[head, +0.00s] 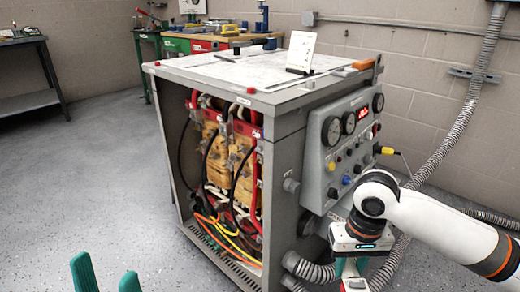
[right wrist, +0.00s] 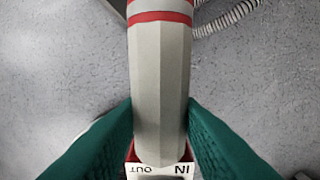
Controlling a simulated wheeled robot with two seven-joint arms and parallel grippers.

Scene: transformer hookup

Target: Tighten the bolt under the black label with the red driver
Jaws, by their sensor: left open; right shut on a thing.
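My right gripper (right wrist: 160,125) is shut on a grey faceted tool (right wrist: 160,80) with red bands. A red part and a white plate marked IN and OUT show at its lower end; I take it to be the red driver. In the head view my right gripper (head: 348,268) hangs low beside the cabinet's right side, cut off by the bottom edge. My left gripper (head: 107,278) is open and empty at the bottom left. The open-fronted transformer cabinet (head: 280,185) holds copper-coloured coils (head: 245,160) and red and black cables. I cannot make out the black label or the bolt.
The cabinet's right face carries a control panel (head: 345,145) with gauges and knobs. Flexible conduits (head: 315,270) run at its lower right. A white card (head: 301,50) and an orange block (head: 363,64) are on top. Benches stand behind. The floor (head: 100,170) at left is clear.

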